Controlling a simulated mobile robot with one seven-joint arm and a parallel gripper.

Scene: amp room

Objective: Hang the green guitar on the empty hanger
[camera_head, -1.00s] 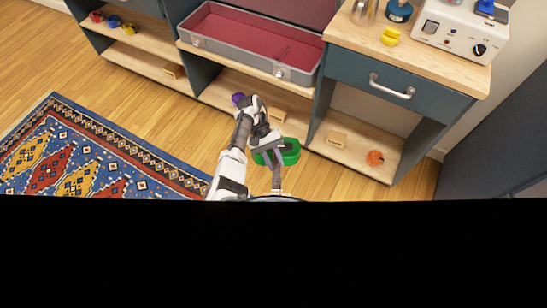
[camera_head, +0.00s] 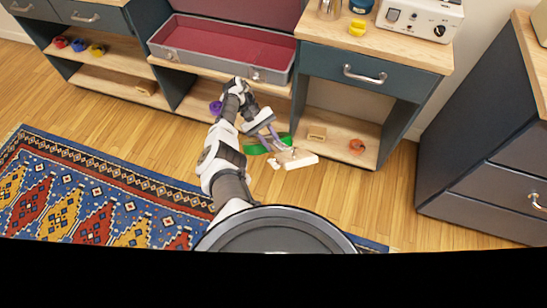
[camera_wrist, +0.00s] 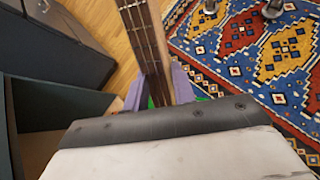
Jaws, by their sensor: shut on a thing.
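The green guitar shows in the head view as a green body (camera_head: 257,150), partly hidden behind my gripper. My gripper (camera_head: 271,138) is low in front of the open shelves. In the wrist view, its purple fingers (camera_wrist: 160,90) are shut on the guitar's dark, stringed neck (camera_wrist: 145,40). A little green shows beside the fingers there; most of the body is hidden. A pale piece (camera_head: 300,162) lies close by in the head view; I cannot tell whether it belongs to the guitar. I see no clear hanger.
A teal bench with a wood top (camera_head: 375,48) and open lower shelves stands ahead, with an open red-lined case (camera_head: 215,44) on it. A dark drawer cabinet (camera_head: 485,150) stands at right. A patterned rug (camera_head: 80,190) lies at left.

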